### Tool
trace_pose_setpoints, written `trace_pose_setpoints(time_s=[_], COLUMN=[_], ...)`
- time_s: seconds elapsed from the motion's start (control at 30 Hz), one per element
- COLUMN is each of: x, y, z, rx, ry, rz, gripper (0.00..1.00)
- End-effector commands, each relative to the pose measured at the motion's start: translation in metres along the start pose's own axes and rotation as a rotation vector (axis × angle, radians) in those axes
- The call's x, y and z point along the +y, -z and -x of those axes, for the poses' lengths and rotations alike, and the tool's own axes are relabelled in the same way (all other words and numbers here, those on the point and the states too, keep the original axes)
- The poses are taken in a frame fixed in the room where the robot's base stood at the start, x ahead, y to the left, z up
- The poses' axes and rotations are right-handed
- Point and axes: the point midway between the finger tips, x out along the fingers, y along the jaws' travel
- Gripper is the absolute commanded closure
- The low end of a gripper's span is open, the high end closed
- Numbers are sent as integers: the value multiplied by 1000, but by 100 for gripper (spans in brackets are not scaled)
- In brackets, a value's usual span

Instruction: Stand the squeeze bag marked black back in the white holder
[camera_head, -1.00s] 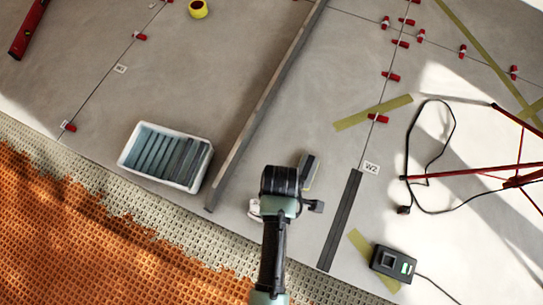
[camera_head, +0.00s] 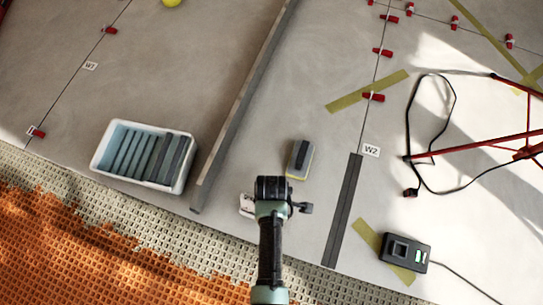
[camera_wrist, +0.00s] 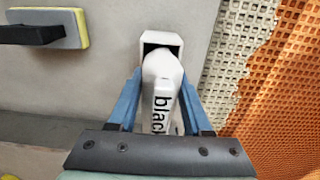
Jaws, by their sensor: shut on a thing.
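The white squeeze bag marked black (camera_wrist: 161,98) is between the blue fingers of my gripper (camera_wrist: 160,80) in the wrist view. The fingers are shut on it from both sides, and the word "black" runs along it. The white holder (camera_wrist: 162,38) lies just beyond the bag, its dark opening partly covered by the bag's rounded far end. I cannot tell whether that end is inside the opening or only in front of it. In the head view the holder (camera_head: 246,205) shows as a white patch beside my wrist, which hides the bag and fingers.
A sponge float (camera_head: 300,159) lies close by; it also shows in the wrist view (camera_wrist: 44,28). A long metal straightedge (camera_head: 245,103) and a white tray of grey strips (camera_head: 185,180) are to the left. A black charger (camera_head: 404,251) is to the right. Orange matting (camera_head: 100,260) borders the floor.

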Motion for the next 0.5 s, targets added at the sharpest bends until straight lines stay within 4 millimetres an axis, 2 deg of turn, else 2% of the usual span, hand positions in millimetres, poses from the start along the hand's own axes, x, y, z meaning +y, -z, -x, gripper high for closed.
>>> trace_pose_setpoints(time_s=[0.03,0.4,0.43,0.5], x=[1,1,0,0], y=[0,0,0,0], z=[-6,-7,-8,-7], rx=[1,0,0,0], ry=[-2,-2,-1,-1], rz=[0,0,0,0], gripper=[100,100,47,35])
